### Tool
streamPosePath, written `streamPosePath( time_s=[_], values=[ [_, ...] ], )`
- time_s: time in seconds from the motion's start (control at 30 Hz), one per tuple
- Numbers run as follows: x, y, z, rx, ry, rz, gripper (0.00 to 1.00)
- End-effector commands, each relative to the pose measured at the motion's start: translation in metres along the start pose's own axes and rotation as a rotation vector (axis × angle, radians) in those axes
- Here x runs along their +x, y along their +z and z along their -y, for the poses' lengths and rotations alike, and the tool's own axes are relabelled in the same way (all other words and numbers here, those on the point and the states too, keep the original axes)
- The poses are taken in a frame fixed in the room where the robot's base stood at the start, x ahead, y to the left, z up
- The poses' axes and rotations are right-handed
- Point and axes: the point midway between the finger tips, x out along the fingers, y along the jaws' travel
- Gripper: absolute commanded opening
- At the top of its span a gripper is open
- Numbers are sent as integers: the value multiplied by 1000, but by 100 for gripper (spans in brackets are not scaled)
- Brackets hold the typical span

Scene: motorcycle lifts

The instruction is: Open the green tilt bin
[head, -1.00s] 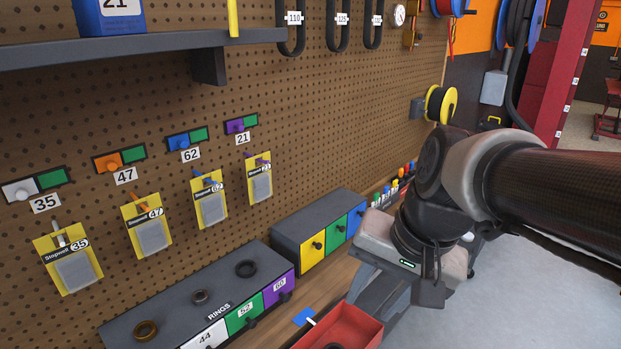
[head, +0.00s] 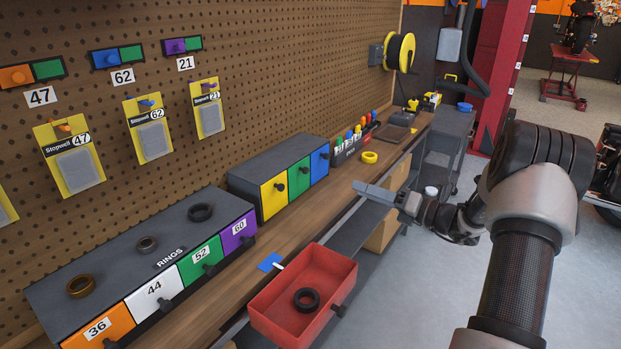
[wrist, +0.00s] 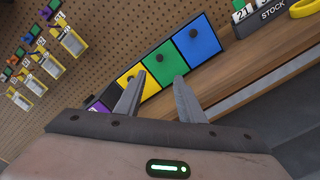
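The green bin front (head: 297,180) sits between the yellow front (head: 273,194) and the blue front (head: 320,162) of a dark grey cabinet on the bench. It is closed, with a small black knob. In the wrist view the green bin (wrist: 170,70) shows straight ahead, beyond my fingertips. My gripper (wrist: 158,84) is open and empty, its two fingers apart and pointing at the cabinet. In the head view my gripper (head: 375,192) is right of the cabinet, apart from it, over the bench's front edge.
A RINGS cabinet (head: 165,255) with numbered drawers, including green 52, stands to the left. A red open tray (head: 325,275) holding a dark ring juts out at the front. A rack of coloured-handled tools (head: 352,140) and a yellow ring (head: 370,157) lie to the right.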

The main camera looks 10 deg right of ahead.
Motion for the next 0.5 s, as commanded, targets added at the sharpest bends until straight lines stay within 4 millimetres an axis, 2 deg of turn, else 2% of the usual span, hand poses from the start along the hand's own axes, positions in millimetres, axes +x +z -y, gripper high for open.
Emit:
streamPosePath(
  time_s=[0.17,0.5],
  values=[
    [21,0,0,2,4,1,35],
    [95,-2,0,0,3,-3,35]
  ],
)
